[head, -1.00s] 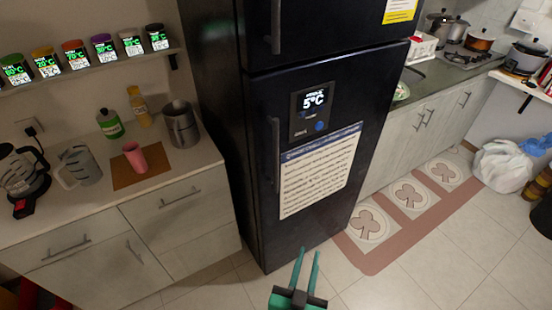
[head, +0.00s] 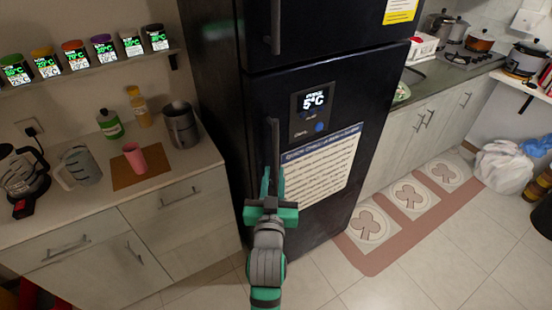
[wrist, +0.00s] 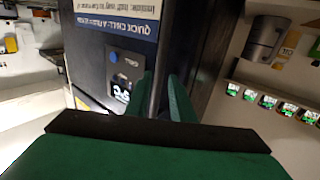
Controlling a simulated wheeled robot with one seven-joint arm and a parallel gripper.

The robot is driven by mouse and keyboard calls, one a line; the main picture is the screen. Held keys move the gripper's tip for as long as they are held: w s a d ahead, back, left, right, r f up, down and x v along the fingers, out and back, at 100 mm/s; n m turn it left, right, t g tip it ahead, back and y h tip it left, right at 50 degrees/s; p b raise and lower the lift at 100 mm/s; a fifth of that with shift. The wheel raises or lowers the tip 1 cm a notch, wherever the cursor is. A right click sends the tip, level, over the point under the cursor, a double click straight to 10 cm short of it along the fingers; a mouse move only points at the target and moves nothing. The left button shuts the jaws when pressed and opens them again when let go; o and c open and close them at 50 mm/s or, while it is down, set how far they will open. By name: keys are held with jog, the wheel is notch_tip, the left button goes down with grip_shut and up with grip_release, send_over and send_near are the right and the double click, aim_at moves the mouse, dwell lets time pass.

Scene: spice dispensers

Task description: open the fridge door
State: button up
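The dark fridge (head: 345,105) stands in the middle of the head view, with its lower door closed. That door has a 5°C display panel (head: 313,110) and a text sheet (head: 321,168). Its vertical handle (head: 273,140) is on the left side. My gripper (head: 272,172) is open at the handle's lower part, with its teal fingers pointing at the door. In the wrist view, the door is upside down, and a dark vertical bar, likely the handle, shows between the two fingers (wrist: 160,84). I cannot tell whether they touch it.
The upper door has its own handle (head: 276,25). A counter (head: 78,212) with bottles, a pink cup and a jug stands close on the left. Floor tiles (head: 440,265) and a brown mat (head: 378,262) lie clear at the front right.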

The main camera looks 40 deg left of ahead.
aim_at(276, 161)
jog(key=x, duration=0.5)
jog(key=shift+w, duration=0.35)
jog(key=shift+w+a, duration=0.5)
jog(key=shift+a, duration=0.2)
jog(key=shift+d, duration=0.15)
grip_shut()
